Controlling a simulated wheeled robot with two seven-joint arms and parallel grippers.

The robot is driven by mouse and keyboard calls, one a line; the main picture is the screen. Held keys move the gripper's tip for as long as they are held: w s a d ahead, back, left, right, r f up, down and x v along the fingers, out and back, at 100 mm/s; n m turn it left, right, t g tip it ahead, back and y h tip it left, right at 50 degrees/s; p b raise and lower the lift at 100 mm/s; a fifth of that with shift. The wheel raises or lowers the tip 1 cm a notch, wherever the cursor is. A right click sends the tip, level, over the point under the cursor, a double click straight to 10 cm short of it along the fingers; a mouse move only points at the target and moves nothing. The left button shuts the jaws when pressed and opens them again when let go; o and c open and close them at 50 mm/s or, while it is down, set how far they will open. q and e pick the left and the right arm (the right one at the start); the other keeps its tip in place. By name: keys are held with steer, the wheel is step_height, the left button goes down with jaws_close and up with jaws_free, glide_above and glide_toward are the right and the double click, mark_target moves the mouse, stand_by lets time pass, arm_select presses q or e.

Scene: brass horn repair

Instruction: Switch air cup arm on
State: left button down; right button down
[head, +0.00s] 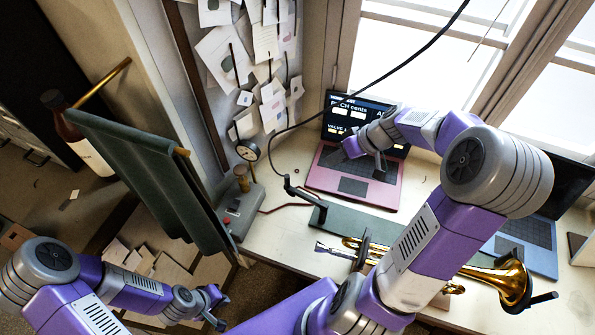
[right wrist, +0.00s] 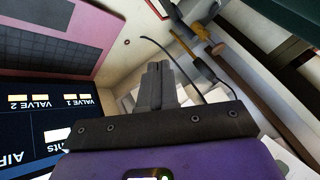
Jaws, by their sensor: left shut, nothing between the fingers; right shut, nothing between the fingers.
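A black jointed arm (head: 305,193), which looks like the air cup arm, stands at the left end of a dark green mat on the bench. Beside it sits a grey box (head: 238,212) with a small red part, a brass fitting (head: 241,178) and a round gauge (head: 248,150). I cannot read a switch position. My right gripper (head: 381,168) is shut and empty above the pink laptop, right of the black arm. Its closed fingers show in the right wrist view (right wrist: 157,85). My left gripper (head: 220,312) is shut and empty at the lower left, below the bench edge.
A pink laptop (head: 352,187) shows a readout including "VALVE". A brass horn (head: 508,280) lies along the front of the green mat (head: 350,234). A blue laptop (head: 525,246) stands at right. A dark green cloth (head: 150,170) hangs at left. A black cable (head: 375,84) hangs across the scene.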

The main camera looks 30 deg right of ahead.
steer(key=w+a+f, duration=0.5)
steer(key=a+f, duration=0.3)
steer(key=shift+a, duration=0.25)
steer(key=shift+s+a+f, duration=0.1)
steer(key=shift+a, duration=0.05)
stand_by(0.4)
